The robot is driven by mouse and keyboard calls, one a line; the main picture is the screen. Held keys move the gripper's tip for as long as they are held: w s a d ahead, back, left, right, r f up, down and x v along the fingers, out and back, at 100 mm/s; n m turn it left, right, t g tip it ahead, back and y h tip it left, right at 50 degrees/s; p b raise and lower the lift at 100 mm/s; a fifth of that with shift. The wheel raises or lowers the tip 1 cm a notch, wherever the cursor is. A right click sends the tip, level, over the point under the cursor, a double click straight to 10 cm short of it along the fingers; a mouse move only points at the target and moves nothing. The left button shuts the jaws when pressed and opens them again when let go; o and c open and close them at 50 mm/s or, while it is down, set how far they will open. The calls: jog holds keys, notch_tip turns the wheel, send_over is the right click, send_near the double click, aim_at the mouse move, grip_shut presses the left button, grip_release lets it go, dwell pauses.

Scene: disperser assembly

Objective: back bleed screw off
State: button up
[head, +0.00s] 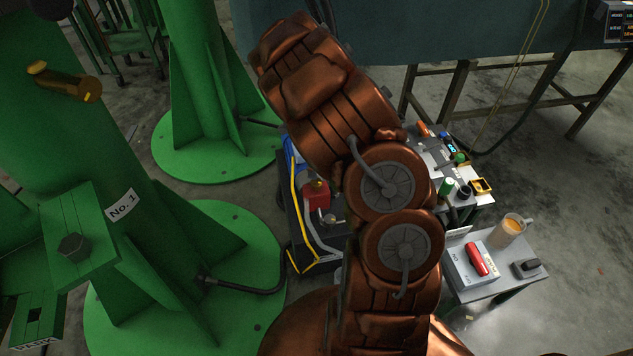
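No bleed screw can be made out for certain. A dark unit (326,266) with a blue part, a yellow hose and a grey hose stands on the floor in the middle, partly hidden behind my copper-coloured arm. On it is a red block (316,195) with a small brass-yellow top, and a small metallic fitting (331,220) below. A brass fitting (66,82) sticks out of the green column at the upper left. My arm fills the centre. My gripper does not show, so its state and its place relative to these parts are hidden.
Large green columns (200,95) with wide round bases stand at the left. Floor at far right is clear.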

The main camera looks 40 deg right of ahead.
aim_at(316, 182)
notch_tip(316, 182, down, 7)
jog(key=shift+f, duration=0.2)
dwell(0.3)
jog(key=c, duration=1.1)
